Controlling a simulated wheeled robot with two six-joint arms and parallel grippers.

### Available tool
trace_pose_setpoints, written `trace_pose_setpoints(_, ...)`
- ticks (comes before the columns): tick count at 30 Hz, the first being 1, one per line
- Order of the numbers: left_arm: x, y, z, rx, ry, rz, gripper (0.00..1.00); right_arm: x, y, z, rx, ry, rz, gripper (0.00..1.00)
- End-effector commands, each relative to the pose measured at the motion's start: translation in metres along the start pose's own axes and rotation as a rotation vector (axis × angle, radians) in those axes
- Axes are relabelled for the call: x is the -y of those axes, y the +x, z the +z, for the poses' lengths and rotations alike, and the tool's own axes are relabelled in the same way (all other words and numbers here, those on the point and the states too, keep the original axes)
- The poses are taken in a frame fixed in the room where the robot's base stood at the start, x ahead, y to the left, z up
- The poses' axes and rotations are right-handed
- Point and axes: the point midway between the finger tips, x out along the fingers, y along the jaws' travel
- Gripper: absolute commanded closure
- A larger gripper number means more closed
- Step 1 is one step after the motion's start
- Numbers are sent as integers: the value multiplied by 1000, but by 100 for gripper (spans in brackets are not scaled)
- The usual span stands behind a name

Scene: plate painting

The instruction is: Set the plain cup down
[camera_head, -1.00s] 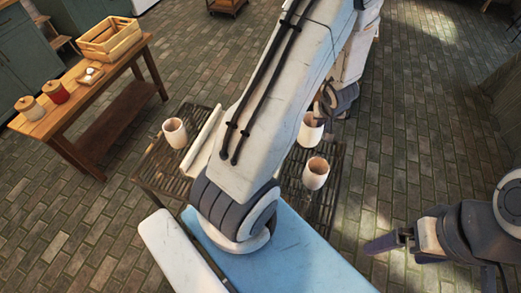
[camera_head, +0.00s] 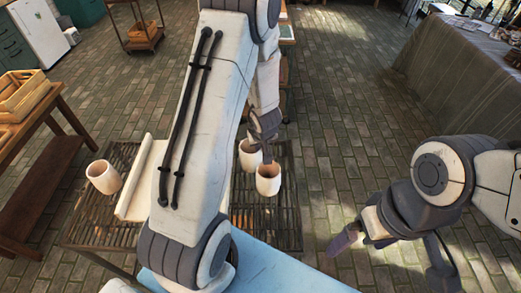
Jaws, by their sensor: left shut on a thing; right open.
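My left gripper (camera_head: 266,150) is shut at the rim of a pale plain cup (camera_head: 250,157), the rear one of two cups at the right part of the slatted table (camera_head: 284,222). The fingers are partly hidden by the wrist and overlap the front cup's rim in the picture. I cannot tell whether the held cup touches the slats. The front cup (camera_head: 268,182) is upright, close in front of it. A third pale cup (camera_head: 103,178) stands at the left part of the slatted table. My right gripper (camera_head: 358,238) is open and empty, right of the table.
A long pale bar (camera_head: 136,186) lies on the slats right of the left cup. My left arm hides the table's middle. A wooden table (camera_head: 62,102) with a crate (camera_head: 24,92) stands at left. A cloth-covered table (camera_head: 462,82) is at the far right.

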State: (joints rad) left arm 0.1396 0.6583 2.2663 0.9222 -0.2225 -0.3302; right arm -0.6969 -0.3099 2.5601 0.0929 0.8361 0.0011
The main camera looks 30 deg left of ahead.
Motion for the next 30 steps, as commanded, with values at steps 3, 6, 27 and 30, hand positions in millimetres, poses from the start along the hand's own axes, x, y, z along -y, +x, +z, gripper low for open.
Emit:
trace_pose_setpoints(3,0,-2,-1,-2,0,1,100,0,-2,0,0,0,0,0)
trace_pose_setpoints(6,0,-1,-1,-2,0,1,100,0,0,0,0,0,0,0)
trace_pose_setpoints(27,-1,-26,-3,-1,1,2,60,1,-16,-1,0,1,0,0)
trace_pose_setpoints(30,-1,-49,-3,-1,1,2,60,2,-29,-2,0,1,0,0)
